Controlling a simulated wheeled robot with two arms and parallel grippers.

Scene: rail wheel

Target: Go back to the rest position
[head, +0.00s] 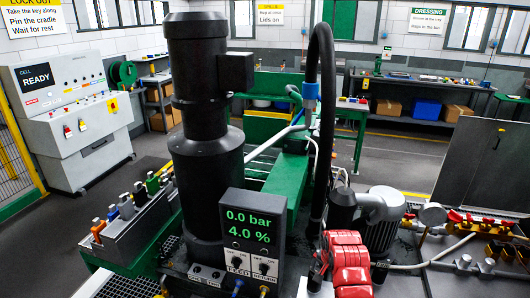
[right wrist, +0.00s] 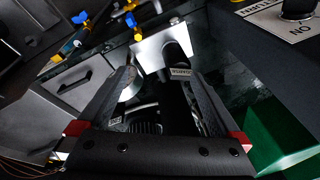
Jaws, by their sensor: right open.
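My right gripper (right wrist: 160,76) is open in the right wrist view, its two dark fingers apart. No held object can be made out between them; dark machine parts show behind the gap. In the head view, red and black parts of my right arm show low, right of centre, in front of the grey motor and beside the display box (head: 252,235). The fingertips cannot be made out clearly there. My left gripper is not in view.
A tall black cylinder (head: 205,130) and a thick black hose (head: 325,110) stand close in front. A tool rack (head: 125,235) is at left, by the white control console (head: 75,120). A grey panel (head: 487,165) and brass fittings (head: 480,240) are at right. Floor is open behind.

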